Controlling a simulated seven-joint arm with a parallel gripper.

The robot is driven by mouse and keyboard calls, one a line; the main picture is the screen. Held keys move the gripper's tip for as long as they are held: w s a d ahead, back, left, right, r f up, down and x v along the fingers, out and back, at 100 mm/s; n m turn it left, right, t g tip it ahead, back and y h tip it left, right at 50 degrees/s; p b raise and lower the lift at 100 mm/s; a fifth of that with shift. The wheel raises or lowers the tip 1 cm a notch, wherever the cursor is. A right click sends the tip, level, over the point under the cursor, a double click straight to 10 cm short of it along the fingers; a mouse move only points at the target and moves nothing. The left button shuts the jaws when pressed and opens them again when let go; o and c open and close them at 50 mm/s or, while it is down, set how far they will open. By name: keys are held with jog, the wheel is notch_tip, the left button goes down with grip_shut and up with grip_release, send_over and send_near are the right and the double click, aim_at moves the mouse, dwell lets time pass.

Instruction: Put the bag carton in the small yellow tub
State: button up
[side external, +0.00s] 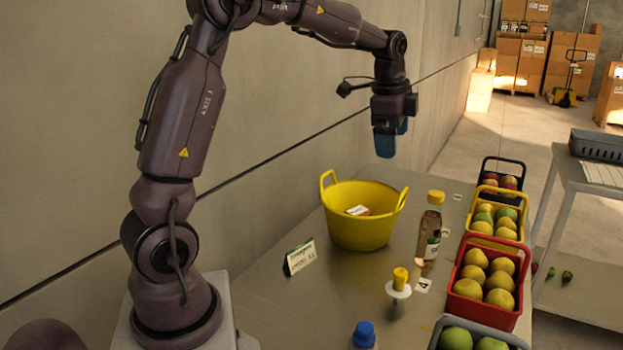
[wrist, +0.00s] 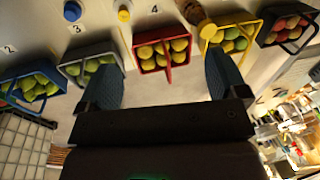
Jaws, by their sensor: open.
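The small yellow tub (side external: 357,232) stands upright on the grey table, with two raised handles. A small box with a white and reddish-brown face, which looks like the bag carton (side external: 358,210), lies inside the tub. My gripper (side external: 391,145) is high above the table, beyond the tub and to its right, pointing down. In the wrist view my gripper (wrist: 165,80) has its two blue fingers wide apart with nothing between them. Neither the tub nor the carton shows in the wrist view.
A brown bottle with a yellow cap (side external: 430,225) stands right of the tub. A yellow-capped white bottle (side external: 399,282), a blue-capped bottle (side external: 364,335) and a sign card (side external: 300,257) are nearer. Fruit baskets, including a red one (side external: 486,285), line the right edge.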

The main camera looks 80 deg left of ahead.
jog(key=s+d+r+n+t, duration=0.25)
jog(key=s+d+r, duration=0.25)
jog(key=s+d, duration=0.5)
jog(key=s+d+f+n+t+h, duration=0.1)
jog(key=s+d+f+n, duration=0.3)
jog(key=s+d, duration=0.4)
jog(key=s+n, duration=0.1)
jog(key=s, duration=0.2)
jog(key=shift+s+n, duration=0.2)
jog(key=shift+n, duration=0.15)
